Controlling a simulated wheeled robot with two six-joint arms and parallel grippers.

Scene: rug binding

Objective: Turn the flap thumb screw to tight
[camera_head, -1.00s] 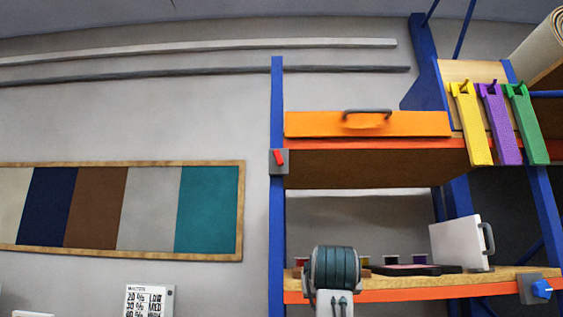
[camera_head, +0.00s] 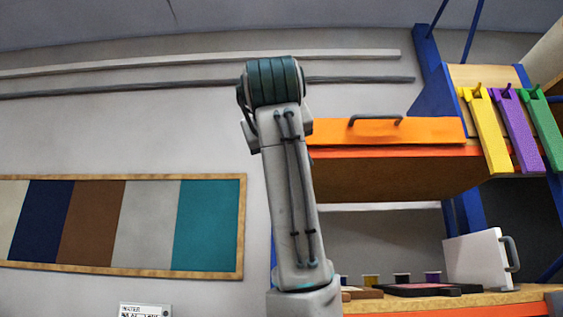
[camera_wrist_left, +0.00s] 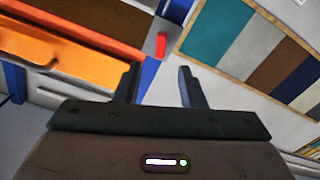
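A small red lever-like piece (camera_wrist_left: 161,44) on a grey plate, likely the flap thumb screw, shows in the left wrist view beside the orange flap (camera_wrist_left: 50,58). In the head view my arm hides it; the orange flap (camera_head: 390,131) with its dark handle shows to the right of the arm. My left gripper (camera_wrist_left: 159,68) is open and empty. The red piece appears beyond the gap between its fingertips, apart from them. The screw's exact turn position cannot be told. My right gripper is not in view.
A blue post (camera_wrist_left: 150,75) stands by the red piece. A framed colour sample board (camera_head: 242,225) hangs on the wall to the left. Yellow, purple and green clamps (camera_head: 486,130) hang at the right. A lower shelf (camera_head: 420,303) holds small jars and a white handled box (camera_head: 473,258).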

